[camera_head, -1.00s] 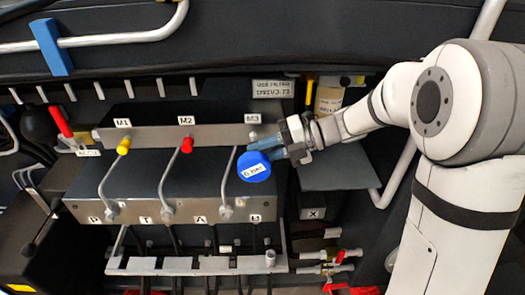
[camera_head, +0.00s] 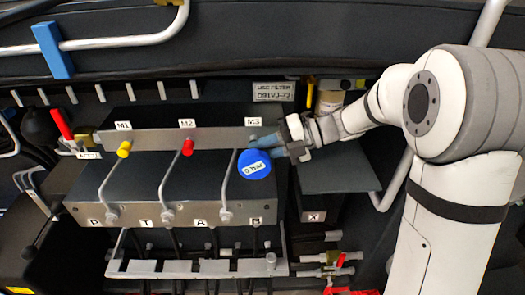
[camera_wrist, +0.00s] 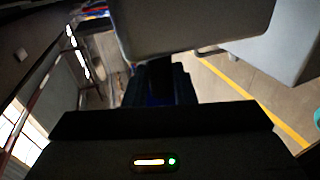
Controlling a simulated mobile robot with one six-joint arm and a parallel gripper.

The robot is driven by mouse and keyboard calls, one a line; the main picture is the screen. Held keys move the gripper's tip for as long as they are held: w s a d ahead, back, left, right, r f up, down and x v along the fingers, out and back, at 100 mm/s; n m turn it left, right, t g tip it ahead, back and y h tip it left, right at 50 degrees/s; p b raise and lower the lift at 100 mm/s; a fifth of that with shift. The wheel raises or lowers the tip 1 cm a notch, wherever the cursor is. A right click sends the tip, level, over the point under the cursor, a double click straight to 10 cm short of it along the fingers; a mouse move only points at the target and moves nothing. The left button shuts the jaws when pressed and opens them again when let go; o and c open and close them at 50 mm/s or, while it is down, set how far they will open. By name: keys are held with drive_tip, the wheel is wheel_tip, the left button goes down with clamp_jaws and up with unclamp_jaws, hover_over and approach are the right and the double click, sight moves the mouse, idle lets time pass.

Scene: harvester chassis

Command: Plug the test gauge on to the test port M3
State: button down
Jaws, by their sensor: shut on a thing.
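The test gauge (camera_head: 254,164) is a round blue disc with a white label, just below the M3 label (camera_head: 253,122) in the head view. My gripper (camera_head: 277,147) is shut on the gauge from its upper right. The M3 port (camera_head: 254,138) is at the right end of the grey port bar. The gauge and fingers overlap the area under it, so I cannot tell whether gauge and port touch. In the wrist view the dark fingers (camera_wrist: 160,85) show with only a hint of blue between them; the port is not visible there.
A yellow cap (camera_head: 124,149) sits at M1 and a red cap (camera_head: 187,147) at M2. Bent grey pipes run down to the lower block (camera_head: 140,212). A dark plate (camera_head: 335,170) lies right of the gauge. A dark beam runs above the bar.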

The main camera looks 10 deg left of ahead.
drive_tip(key=shift+w+a, duration=0.1)
drive_tip(key=shift+w, duration=0.3)
drive_tip(key=c, duration=1.1)
unclamp_jaws()
